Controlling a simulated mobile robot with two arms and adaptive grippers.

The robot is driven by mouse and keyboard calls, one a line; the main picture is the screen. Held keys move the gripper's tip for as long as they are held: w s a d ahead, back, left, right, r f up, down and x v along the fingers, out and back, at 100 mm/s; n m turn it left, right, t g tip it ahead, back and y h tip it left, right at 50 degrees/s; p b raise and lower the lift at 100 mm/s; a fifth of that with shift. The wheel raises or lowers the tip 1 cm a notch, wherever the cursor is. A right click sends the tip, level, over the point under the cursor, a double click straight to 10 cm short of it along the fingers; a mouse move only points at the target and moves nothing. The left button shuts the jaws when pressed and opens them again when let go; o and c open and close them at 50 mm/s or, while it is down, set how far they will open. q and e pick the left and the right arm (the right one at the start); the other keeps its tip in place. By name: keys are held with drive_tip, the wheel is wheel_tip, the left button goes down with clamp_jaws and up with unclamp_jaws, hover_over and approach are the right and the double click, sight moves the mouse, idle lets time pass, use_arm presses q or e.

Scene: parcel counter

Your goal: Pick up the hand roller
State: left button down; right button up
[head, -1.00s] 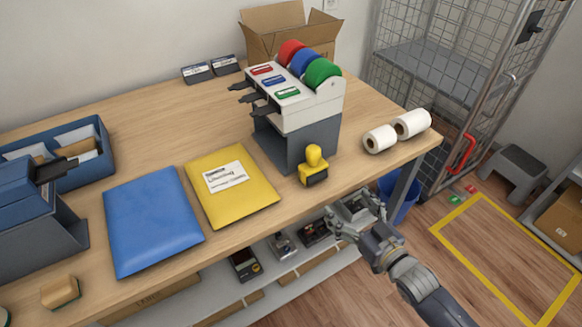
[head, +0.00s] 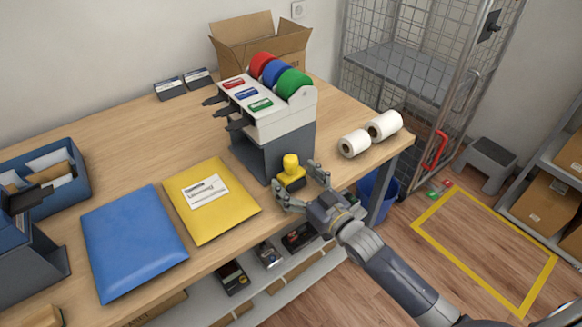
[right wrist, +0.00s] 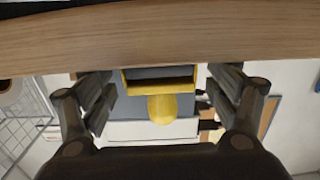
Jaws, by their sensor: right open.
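The hand roller (head: 291,172), yellow with a rounded knob and a dark lower part, stands upright near the counter's front edge, beside the grey stand of the label dispenser. My right gripper (head: 298,184) is open at the roller, with one finger on each side of it. In the right wrist view, which is upside down, the yellow roller (right wrist: 163,107) shows between the two spread fingers, with visible gaps on both sides. My left gripper is not in view.
The label dispenser (head: 283,123) with red, blue and green rolls stands just behind the roller. A yellow envelope (head: 221,220) and a blue envelope (head: 134,250) lie to the left. White paper rolls (head: 384,125) lie to the right. The counter edge (right wrist: 160,38) is close to the gripper.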

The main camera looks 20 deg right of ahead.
drive_tip(key=shift+x, duration=1.1)
drive_tip(key=shift+f, duration=0.1)
drive_tip(key=shift+s, duration=0.1)
drive_tip(key=c, duration=1.2)
drive_tip(key=shift+c, duration=0.2)
